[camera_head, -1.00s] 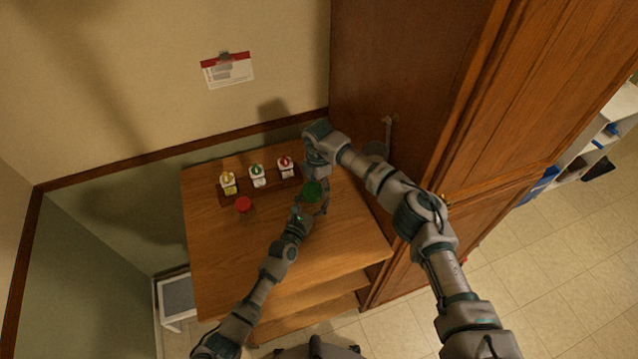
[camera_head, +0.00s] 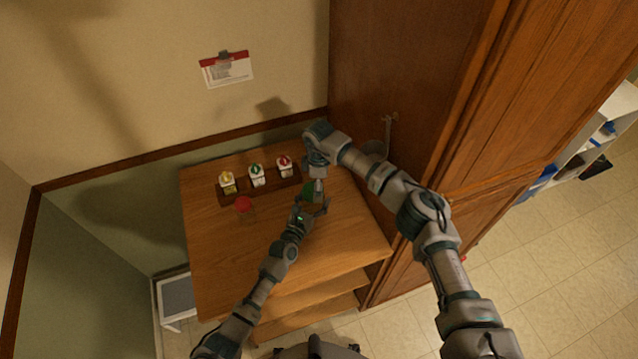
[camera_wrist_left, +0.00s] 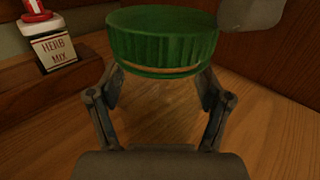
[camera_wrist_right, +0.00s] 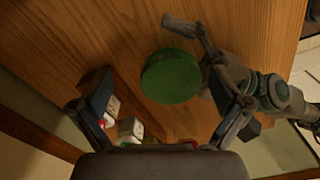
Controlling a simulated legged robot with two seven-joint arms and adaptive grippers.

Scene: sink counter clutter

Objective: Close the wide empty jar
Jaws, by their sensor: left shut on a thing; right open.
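The wide jar's green lid (camera_wrist_left: 163,40) shows large at the top of the left wrist view, with a thin pale edge under it; I cannot make out the clear jar body or whether the lid is fully seated. The lid also shows in the head view (camera_head: 308,188), partly covered, and in the right wrist view (camera_wrist_right: 171,77). My left gripper (camera_head: 311,205) is shut on the jar just below the lid, its fingers on either side (camera_wrist_left: 160,82). My right gripper (camera_head: 318,188) is open above the lid, its fingers spread around it (camera_wrist_right: 163,90).
A dark wooden rack (camera_head: 262,191) at the back holds three labelled shakers with yellow, green and red tops; one label reads HERB MIX (camera_wrist_left: 54,50). A tall wooden cabinet (camera_head: 400,80) borders the right. The counter's front left (camera_head: 220,270) is clear.

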